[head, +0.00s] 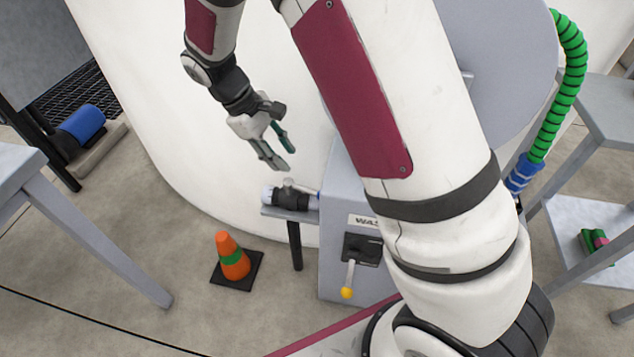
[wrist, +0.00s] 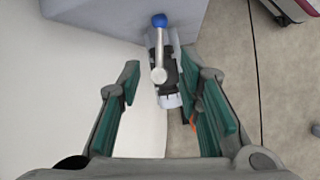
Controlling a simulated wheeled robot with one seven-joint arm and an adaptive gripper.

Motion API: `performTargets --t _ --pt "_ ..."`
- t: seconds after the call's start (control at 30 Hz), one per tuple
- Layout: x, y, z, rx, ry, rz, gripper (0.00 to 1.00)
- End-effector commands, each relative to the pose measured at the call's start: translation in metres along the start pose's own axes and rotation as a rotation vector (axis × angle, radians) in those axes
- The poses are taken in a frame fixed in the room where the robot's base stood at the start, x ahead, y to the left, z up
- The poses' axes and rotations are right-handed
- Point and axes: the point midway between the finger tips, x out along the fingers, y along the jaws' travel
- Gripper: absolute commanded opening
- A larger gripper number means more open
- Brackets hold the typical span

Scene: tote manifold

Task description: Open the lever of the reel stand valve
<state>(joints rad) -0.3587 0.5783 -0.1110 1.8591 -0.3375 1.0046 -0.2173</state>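A black and white valve (head: 291,198) sits on a small grey stand beside a grey box. In the wrist view the valve (wrist: 170,82) lies ahead, between the finger lines. Its silver lever (wrist: 158,50) ends in a blue ball knob (wrist: 159,20) and lies roughly along the pipe. In the head view the lever is small and hard to make out. My gripper (head: 283,158) is open and empty, above the valve and apart from it. The wrist view shows both green-padded fingers spread wide.
A grey box (head: 340,230) with a partly hidden label carries another lever with a yellow knob (head: 346,293). An orange cone (head: 232,258) stands on the floor at left. A green corrugated hose (head: 568,85) hangs at right. Grey tables (head: 90,225) flank the scene. A large white curved wall rises behind.

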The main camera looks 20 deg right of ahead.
Motion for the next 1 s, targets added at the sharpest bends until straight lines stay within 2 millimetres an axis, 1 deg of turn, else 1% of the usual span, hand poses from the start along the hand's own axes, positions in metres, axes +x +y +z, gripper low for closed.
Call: performTargets --t 0.03,0.4,0.5,0.6,0.8,1.0 --pt "0.01 0.0 0.0 0.0 -0.003 -0.001 0.32" --pt "0.083 0.0 0.0 -0.002 -0.003 -0.001 0.32" --pt "0.1 0.0 0.0 -0.004 -0.003 0.0 0.32" --pt "0.113 0.0 0.0 -0.004 -0.002 0.0 0.32" --pt "0.127 0.001 0.0 -0.004 -0.001 0.001 0.32" --pt "0.128 0.001 0.001 -0.004 0.0 0.001 0.32"
